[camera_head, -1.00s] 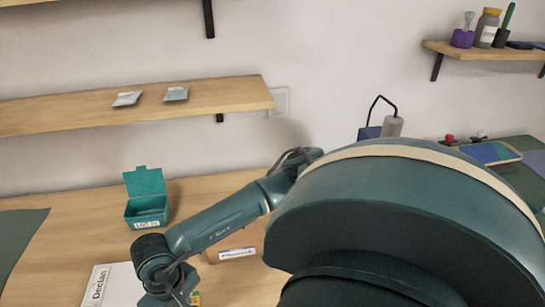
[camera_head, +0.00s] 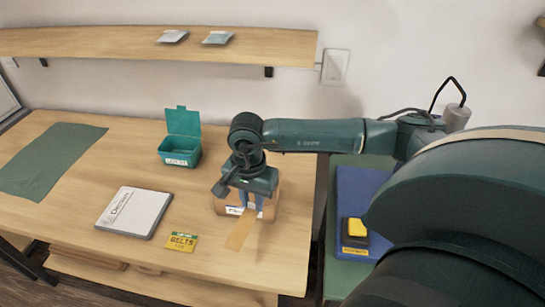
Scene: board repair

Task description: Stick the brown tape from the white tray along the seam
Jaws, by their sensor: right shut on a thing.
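My right gripper (camera_head: 250,207) points down over the wooden table. It is shut on a strip of brown tape (camera_head: 239,232), which slants down to the left from the fingertips. I cannot tell whether the strip's lower end touches the table. Just behind the fingers is a brown box (camera_head: 219,205) with a white label, partly hidden by my gripper. I cannot make out a seam or a white tray. My left gripper is not in view.
A white-covered, labelled book (camera_head: 135,211) and a yellow-green card (camera_head: 181,242) lie left of the gripper. An open teal box (camera_head: 181,152) stands behind. A green cloth (camera_head: 48,160) lies at left. A yellow-topped block (camera_head: 354,231) sits on a blue mat (camera_head: 355,190) at right.

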